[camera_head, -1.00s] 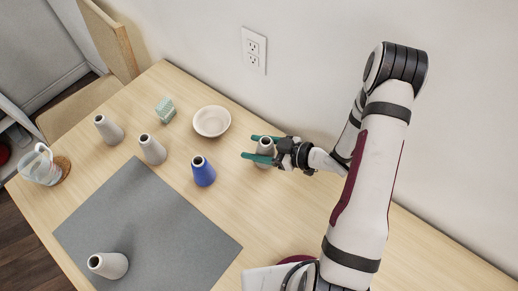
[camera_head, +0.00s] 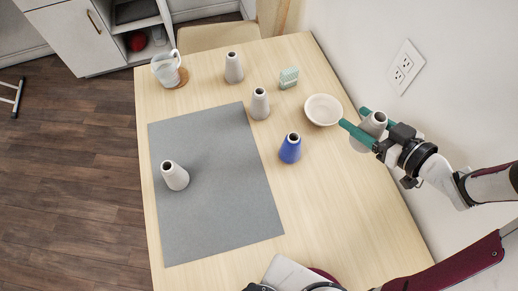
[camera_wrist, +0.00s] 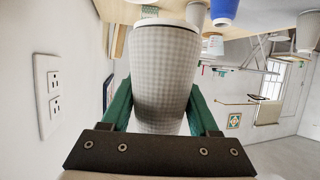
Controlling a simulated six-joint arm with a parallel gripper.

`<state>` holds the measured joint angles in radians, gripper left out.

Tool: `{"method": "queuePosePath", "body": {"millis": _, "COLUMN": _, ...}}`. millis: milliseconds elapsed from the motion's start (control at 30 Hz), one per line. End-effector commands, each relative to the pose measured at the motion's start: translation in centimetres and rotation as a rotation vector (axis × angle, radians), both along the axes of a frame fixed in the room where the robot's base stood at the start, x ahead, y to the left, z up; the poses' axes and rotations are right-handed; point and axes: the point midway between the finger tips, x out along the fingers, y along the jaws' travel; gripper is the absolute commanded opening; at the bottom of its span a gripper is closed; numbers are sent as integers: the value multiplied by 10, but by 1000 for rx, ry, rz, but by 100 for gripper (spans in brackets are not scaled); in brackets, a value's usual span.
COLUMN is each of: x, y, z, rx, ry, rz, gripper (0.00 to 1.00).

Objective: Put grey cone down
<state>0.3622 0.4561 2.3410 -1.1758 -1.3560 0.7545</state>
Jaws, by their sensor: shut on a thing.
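My gripper (camera_head: 353,117) has its two green fingers shut around a grey cone (camera_head: 369,127), narrow open end up. The held cone appears to be raised above the table, to the right of the white bowl and near the wall. In the wrist view the same cone (camera_wrist: 165,75) fills the middle between the fingers, with its wide end at the top of the picture. The light wooden table (camera_head: 340,215) lies below. The gap under the cone cannot be judged exactly.
A white bowl (camera_head: 323,111), blue cone (camera_head: 290,150), green ridged block (camera_head: 289,78) and two grey cones (camera_head: 260,105) (camera_head: 233,69) stand on the table. Another grey cone (camera_head: 175,177) is on the grey mat (camera_head: 220,220). A clear cup (camera_head: 166,71) stands back left. Table right of the blue cone is clear.

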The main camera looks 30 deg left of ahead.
Motion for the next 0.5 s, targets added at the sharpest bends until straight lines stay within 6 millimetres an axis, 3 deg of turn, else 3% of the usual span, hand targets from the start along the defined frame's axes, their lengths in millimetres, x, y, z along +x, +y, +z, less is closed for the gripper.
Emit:
{"method": "queuePosePath", "body": {"millis": 267, "x": -4, "y": 81, "z": 0, "rx": -3, "ry": -6, "rz": 134, "gripper": 3}}
{"method": "queuePosePath", "body": {"millis": 500, "x": -43, "y": 194, "z": 0, "rx": -2, "ry": -8, "rz": 318, "gripper": 3}}
